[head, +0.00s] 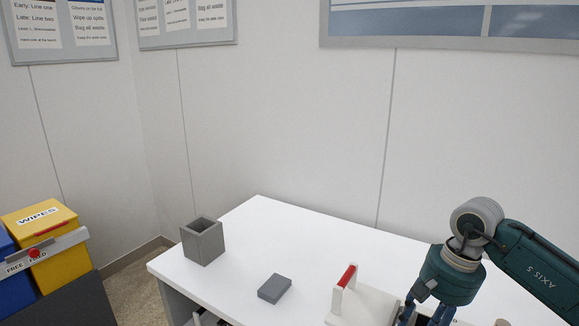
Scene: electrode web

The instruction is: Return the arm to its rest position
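My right arm comes in from the right edge in the head view. Its gripper (426,316) points down over the front right of the white table and is cut off by the bottom edge, so its fingertips are hidden. It is beside a white block-like fixture (365,305) with a red-topped upright (347,276). I cannot tell whether it touches the fixture or holds anything. My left arm and gripper are not in view.
The white table (262,226) holds an open grey square container (203,242) at its left and a flat dark grey block (275,289) near the middle. A yellow wipes box (62,272) and a blue box (12,290) stand at the left. The table's back is clear.

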